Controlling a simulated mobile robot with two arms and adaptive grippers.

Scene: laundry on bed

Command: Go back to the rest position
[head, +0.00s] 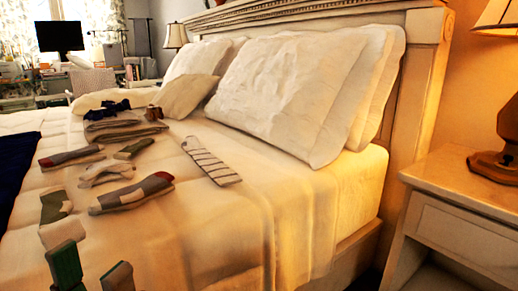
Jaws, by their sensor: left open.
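My left gripper (91,268) is at the bottom left of the head view, over the near part of the bed. Its two green-sided fingertips stand apart, and nothing shows between them. The rest of this gripper is cut off by the frame's lower edge. My right gripper is not in view. Just beyond the left gripper, a green and white sock (56,206) lies on the bed (170,245). A grey and red sock (130,194) lies farther up and to the right.
More socks lie around, including a striped one (210,163) and a grey one (70,157). A folded pile (122,131) sits behind them, near the pillows (285,90). A nightstand (465,235) with a lamp (496,140) stands right. The bed's front middle is clear.

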